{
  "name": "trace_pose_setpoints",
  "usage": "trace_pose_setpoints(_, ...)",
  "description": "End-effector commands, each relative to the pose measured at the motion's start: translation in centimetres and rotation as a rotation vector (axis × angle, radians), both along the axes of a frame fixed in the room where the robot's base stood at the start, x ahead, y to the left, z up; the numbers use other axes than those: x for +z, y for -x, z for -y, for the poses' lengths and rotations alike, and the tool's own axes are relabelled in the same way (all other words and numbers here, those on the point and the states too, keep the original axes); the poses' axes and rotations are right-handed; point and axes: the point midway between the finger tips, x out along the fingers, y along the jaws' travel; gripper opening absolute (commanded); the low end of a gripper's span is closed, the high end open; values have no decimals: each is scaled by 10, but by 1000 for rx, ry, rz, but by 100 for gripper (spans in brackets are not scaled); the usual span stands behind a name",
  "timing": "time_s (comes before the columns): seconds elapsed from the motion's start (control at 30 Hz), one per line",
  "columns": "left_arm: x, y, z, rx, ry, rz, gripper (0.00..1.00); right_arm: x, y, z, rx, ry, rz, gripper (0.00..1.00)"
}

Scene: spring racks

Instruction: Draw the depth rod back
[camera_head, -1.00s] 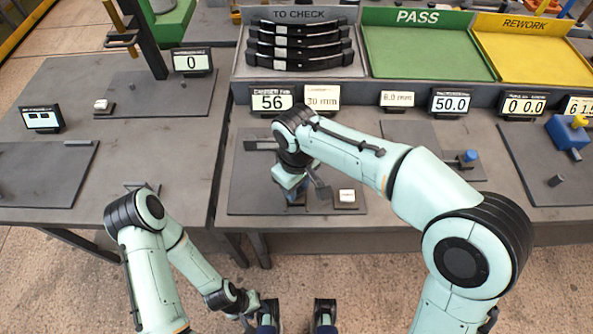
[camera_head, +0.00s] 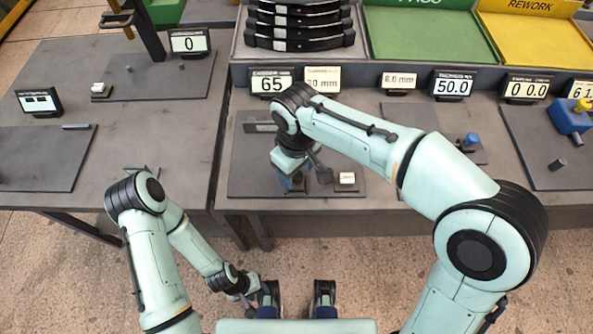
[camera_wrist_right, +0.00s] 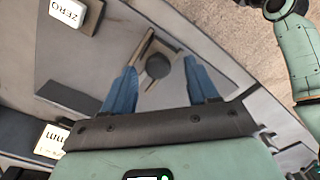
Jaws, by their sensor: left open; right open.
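My right gripper (camera_head: 291,182) is low over the dark plate (camera_head: 245,182) of the middle station; its arm hides part of it in the head view. In the right wrist view its two blue fingers stand open (camera_wrist_right: 162,80), one on each side of a dark round knob (camera_wrist_right: 158,65) on a small bracket, with gaps beside the knob. I cannot tell whether this knob is the depth rod. The display (camera_head: 272,84) behind the plate reads 65. My left gripper (camera_head: 296,291) is open and empty, low in front of the bench.
A white ZERO block (camera_head: 346,178) sits close right of my right gripper; it also shows in the right wrist view (camera_wrist_right: 68,14). Behind are a rack of black springs (camera_head: 300,28), a green tray (camera_head: 420,35) and a yellow tray (camera_head: 535,40).

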Motion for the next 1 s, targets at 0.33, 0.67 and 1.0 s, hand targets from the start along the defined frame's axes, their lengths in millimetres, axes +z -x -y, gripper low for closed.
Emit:
trace_pose_setpoints(0.33, 17, -6, 0, 0, 0, 7, 43, 81, 0, -1, 0, -4, 4, 59)
trace_pose_setpoints(0.67, 25, -9, 0, 0, 0, 10, 43, 116, 1, -1, 1, -1, -1, 59)
trace_pose_setpoints(1.0, 25, -8, 0, 0, 0, 10, 43, 116, 1, 0, 1, 0, -1, 59)
